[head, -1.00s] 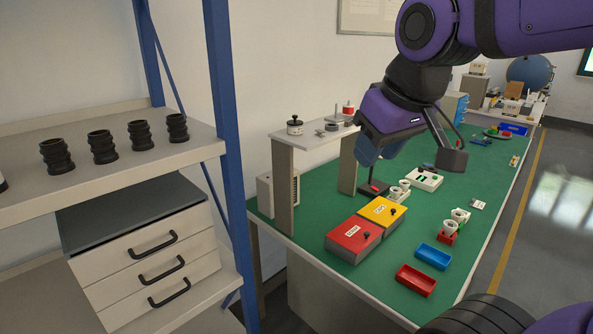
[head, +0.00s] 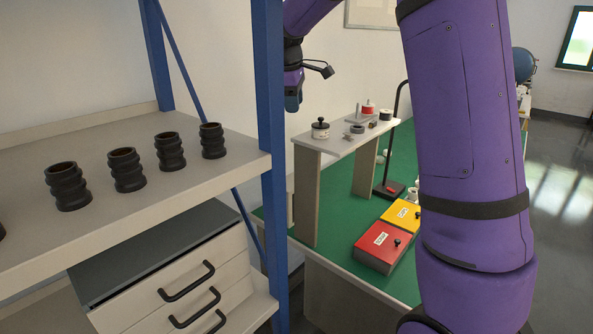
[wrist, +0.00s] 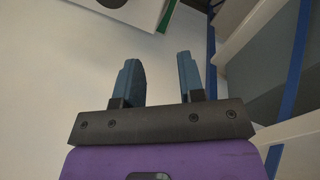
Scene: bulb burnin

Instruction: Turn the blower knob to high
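My gripper (wrist: 158,78) shows in the wrist view with its two blue-grey fingers apart and nothing between them. In the head view my gripper (head: 292,101) hangs in front of the white wall at the upper middle, partly hidden by the blue shelf post. No blower knob can be made out clearly. A red box (head: 376,246) and a yellow box (head: 400,214) on the green bench each carry a small black knob and a white label too small to read. My gripper is well above and left of both boxes.
A shelf (head: 95,195) with several black ribbed cups and a blue post (head: 273,200) stands at the left. A grey riser shelf (head: 345,141) on the green bench (head: 335,262) holds small parts. My arm hides the bench's right side.

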